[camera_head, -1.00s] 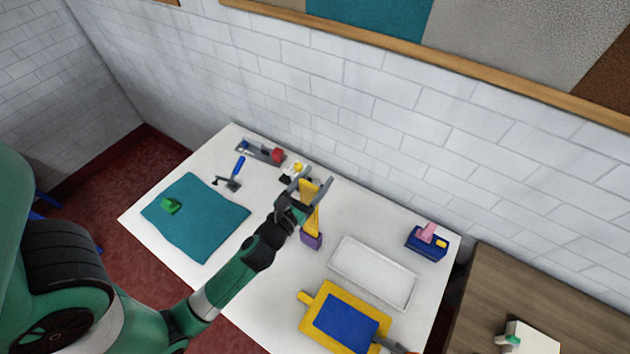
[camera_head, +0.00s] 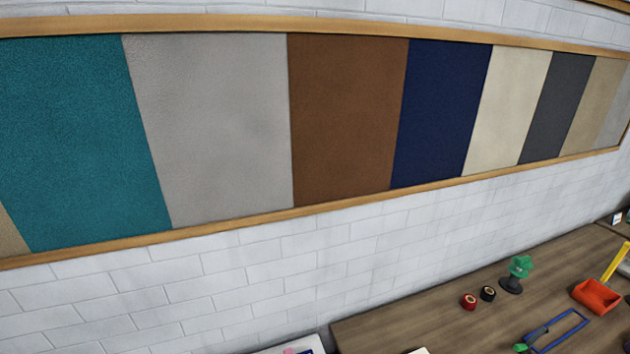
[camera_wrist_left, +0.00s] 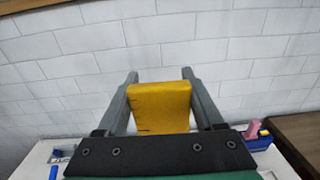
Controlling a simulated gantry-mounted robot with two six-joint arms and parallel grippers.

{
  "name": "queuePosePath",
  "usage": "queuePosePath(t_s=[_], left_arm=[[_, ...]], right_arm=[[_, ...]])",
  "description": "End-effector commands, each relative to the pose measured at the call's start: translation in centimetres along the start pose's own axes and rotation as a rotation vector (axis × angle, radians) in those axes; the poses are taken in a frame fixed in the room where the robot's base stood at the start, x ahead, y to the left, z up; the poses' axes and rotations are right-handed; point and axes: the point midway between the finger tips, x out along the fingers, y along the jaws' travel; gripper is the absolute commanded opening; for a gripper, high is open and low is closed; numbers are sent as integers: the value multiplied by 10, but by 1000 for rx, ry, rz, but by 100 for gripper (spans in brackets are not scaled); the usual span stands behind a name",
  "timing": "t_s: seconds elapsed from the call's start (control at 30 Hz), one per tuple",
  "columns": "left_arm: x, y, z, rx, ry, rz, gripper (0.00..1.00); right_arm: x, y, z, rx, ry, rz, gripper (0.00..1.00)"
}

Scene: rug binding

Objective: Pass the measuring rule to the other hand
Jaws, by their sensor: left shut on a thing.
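In the left wrist view the yellow measuring rule (camera_wrist_left: 158,108) sits between the two grey fingers of my left gripper (camera_wrist_left: 159,77), with dark marks along its left edge. The gripper is shut on it, and the fingers point toward the white brick wall. The rule's lower part is hidden behind the gripper's body. In the head view now neither gripper nor the rule shows. My right gripper is in neither view.
A wooden bench (camera_head: 400,325) at the lower right of the head view bears red tape (camera_head: 468,301), dark tape (camera_head: 488,293), a green-topped item (camera_head: 519,268), a blue frame (camera_head: 560,330) and a red tray (camera_head: 596,297). In the wrist view a blue box (camera_wrist_left: 258,142) stands right.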

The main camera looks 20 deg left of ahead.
Motion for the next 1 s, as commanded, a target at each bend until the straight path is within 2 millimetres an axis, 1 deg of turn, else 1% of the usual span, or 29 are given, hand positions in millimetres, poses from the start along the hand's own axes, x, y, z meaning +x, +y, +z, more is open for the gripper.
queuePosePath(t_s=[0.07, 0.17, 0.2, 0.27, 0.3, 0.4, 0.43, 0.5, 0.6, 1.0], left_arm=[[-6, -19, 2, 2, 6, -60, 0], [-20, -57, 2, 7, 13, -181, 0], [-29, -75, 2, 8, 15, -238, 0], [-44, -101, 3, 9, 16, -328, 0], [-55, -117, 3, 9, 14, -385, 0], [-83, -149, 4, 5, 8, -505, 0], [-89, -155, 4, 4, 5, -531, 0], [-101, -166, 4, 1, 0, -576, 0], [-108, -171, 3, -3, -4, -600, 0], [-108, -173, 3, -1, -5, -603, 0]], right_arm=[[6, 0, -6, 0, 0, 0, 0], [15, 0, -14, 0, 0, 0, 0], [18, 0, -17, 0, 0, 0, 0], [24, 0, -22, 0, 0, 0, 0], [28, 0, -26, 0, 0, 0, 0], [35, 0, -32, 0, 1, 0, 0], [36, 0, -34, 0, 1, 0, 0], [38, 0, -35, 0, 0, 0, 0], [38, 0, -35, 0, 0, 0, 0], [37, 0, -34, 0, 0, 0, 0]])
